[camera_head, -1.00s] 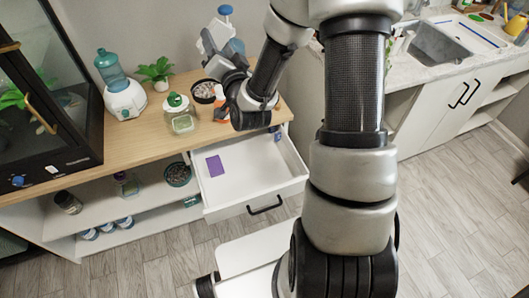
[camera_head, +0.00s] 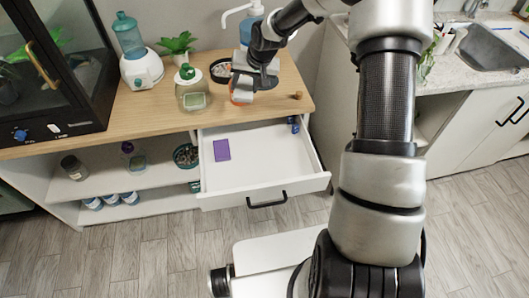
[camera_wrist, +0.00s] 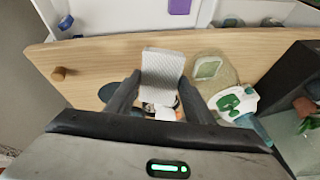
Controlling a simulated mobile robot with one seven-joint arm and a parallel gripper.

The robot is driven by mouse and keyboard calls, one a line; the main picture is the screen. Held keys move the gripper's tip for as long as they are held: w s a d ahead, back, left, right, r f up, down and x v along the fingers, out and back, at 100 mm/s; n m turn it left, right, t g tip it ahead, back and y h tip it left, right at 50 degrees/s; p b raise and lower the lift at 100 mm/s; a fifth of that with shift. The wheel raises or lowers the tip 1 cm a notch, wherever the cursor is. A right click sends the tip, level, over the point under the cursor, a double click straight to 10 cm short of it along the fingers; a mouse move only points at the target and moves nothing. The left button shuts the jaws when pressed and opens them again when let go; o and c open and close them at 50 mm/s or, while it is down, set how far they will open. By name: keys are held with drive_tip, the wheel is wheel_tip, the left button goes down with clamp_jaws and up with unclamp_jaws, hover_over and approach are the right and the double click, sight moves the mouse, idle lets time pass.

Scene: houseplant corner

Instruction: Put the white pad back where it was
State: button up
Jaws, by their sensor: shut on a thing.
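The white pad (camera_wrist: 162,75) is a pale, textured rectangle in the wrist view. My gripper (camera_wrist: 161,92) is shut on it, with one dark finger on each side, and the pad sticks out past the fingertips. In the head view my gripper (camera_head: 250,88) hangs over the right part of the wooden counter, just right of the green-lidded jar. The pad cannot be made out clearly there.
The green-lidded jar (camera_head: 190,92) stands close to my gripper. A bowl (camera_head: 221,71) and a pump bottle (camera_head: 251,25) are behind. A wooden knob (camera_head: 296,96) lies near the counter's right end. An open white drawer (camera_head: 262,166) holds a purple card (camera_head: 221,150).

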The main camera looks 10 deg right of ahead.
drive_tip(key=s+d+f+n+g+h+b, duration=0.2)
drive_tip(key=s+d+f+g+b, duration=0.2)
drive_tip(key=s+d+f, duration=0.15)
drive_tip(key=f, duration=0.4)
drive_tip(key=f+b, duration=0.1)
drive_tip(key=f, duration=0.3)
drive_tip(key=w+f, duration=0.1)
drive_tip(key=f, duration=0.3)
drive_tip(key=shift+a, duration=0.1)
drive_tip(key=shift+f+b, duration=0.6)
drive_tip(key=shift+f, duration=2.05)
drive_tip(key=o, duration=0.9)
